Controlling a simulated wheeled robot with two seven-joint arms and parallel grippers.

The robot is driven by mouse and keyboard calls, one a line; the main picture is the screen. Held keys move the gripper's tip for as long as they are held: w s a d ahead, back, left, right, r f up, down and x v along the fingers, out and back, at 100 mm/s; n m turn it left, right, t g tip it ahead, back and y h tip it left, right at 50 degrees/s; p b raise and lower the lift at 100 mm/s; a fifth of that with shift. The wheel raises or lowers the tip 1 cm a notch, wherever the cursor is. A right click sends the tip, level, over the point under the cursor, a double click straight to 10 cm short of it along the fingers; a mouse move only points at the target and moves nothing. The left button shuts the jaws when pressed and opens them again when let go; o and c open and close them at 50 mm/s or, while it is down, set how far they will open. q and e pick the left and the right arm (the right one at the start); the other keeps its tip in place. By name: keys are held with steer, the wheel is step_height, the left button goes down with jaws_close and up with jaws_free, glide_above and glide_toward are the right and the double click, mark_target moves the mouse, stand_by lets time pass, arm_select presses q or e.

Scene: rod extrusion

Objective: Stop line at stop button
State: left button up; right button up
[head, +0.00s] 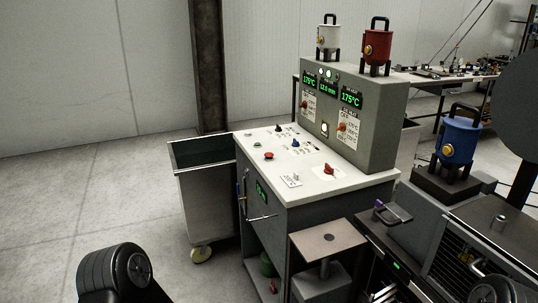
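The control console (308,190) stands in the middle of the head view, with a white sloped top and a grey upright panel. I cannot read the small labels, but the red one looks like the stop button. The panel's displays (351,98) glow green, with 175°C on the left and right and about 12.0 mm between. Neither gripper shows; a black arm link of mine is at the lower left, well apart from the console.
A dark green-lined bin on wheels (203,200) stands against the console's left side. White, red and blue canisters (459,139) stand behind and right. The floor at left is clear.

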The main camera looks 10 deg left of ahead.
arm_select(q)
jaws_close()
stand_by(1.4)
